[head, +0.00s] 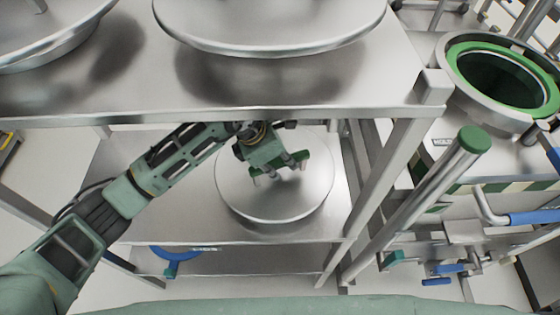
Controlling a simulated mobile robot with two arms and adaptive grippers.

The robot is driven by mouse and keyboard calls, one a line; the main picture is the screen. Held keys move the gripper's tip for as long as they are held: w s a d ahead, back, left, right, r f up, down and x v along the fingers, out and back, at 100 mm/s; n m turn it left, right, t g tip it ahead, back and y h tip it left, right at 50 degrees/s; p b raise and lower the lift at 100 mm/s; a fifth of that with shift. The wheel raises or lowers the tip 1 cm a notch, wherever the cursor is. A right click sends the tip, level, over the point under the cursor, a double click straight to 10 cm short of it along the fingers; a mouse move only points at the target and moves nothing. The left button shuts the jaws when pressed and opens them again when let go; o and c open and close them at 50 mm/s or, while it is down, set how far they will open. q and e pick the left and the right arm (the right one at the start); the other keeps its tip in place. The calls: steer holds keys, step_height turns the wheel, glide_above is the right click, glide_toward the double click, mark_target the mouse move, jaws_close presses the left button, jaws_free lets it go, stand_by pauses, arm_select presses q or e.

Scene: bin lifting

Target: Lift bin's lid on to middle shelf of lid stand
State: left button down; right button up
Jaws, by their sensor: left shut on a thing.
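The steel lid (275,205) is round and lies on, or just above, the middle shelf (175,215) of the metal lid stand. I cannot tell whether it touches the shelf. My left arm reaches in under the top shelf from the left. My left gripper (282,172) is over the middle of the lid and is shut on its handle, which is mostly hidden by the fingers. The open bin (455,62) with a green rim stands at the upper right. My right gripper is not in view.
Two more steel lids (270,35) sit on the top shelf (130,95), close above my left arm. A stand post (385,175) rises right of the lid. A blue round thing (175,258) is below. Pipes and blue-handled valves (530,217) crowd the right.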

arm_select(q)
steer(key=shift+w+d+r, duration=0.1)
steer(key=shift+r, duration=0.1)
steer(key=c, duration=1.6)
jaws_free()
steer(key=shift+c, duration=0.2)
steer(key=shift+o, duration=0.5)
steer(key=shift+f, duration=0.1)
steer(key=shift+s+a+f, duration=0.2)
steer(key=shift+f, duration=0.05)
steer(key=v, duration=0.7)
steer(key=shift+w+r, duration=0.1)
steer(key=shift+r, duration=0.35)
